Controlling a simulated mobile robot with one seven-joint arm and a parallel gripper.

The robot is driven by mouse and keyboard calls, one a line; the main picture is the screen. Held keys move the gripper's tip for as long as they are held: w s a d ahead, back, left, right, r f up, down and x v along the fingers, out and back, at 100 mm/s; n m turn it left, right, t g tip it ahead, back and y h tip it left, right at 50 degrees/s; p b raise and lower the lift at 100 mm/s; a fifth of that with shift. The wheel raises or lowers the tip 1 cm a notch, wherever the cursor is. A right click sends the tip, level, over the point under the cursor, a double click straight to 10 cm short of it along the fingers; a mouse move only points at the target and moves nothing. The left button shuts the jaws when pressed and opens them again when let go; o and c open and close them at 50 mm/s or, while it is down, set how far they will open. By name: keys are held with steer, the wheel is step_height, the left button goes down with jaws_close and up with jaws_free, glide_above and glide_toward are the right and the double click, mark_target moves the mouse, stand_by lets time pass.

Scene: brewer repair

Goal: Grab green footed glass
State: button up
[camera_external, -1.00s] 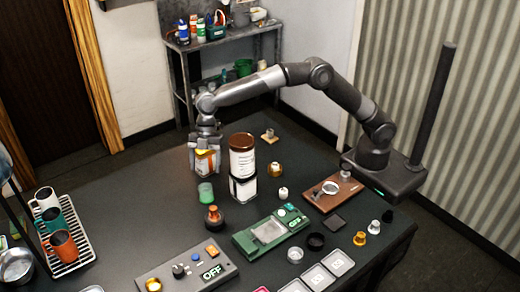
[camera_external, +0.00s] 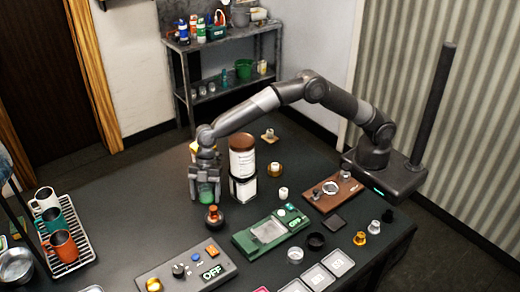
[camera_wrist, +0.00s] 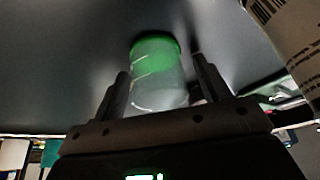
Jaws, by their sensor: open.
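The green footed glass (camera_external: 207,193) stands on the dark table, partly hidden by my gripper (camera_external: 206,188) in the external view. In the wrist view the clear glass with a green band (camera_wrist: 157,75) shows between the two fingers of my gripper (camera_wrist: 160,68). The fingers are open, one on each side of the glass. A gap shows at the right finger; whether the left finger touches cannot be told.
A tall brown-lidded jar (camera_external: 242,160) stands close to the right of my gripper. A small copper-topped piece (camera_external: 213,217) is just in front. A yellow item (camera_external: 194,147) is partly hidden behind my gripper. The table's left middle is clear.

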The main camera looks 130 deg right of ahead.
steer(key=shift+c, duration=0.6)
steer(key=c, duration=1)
steer(key=shift+o, duration=0.2)
steer(key=shift+r, duration=0.1)
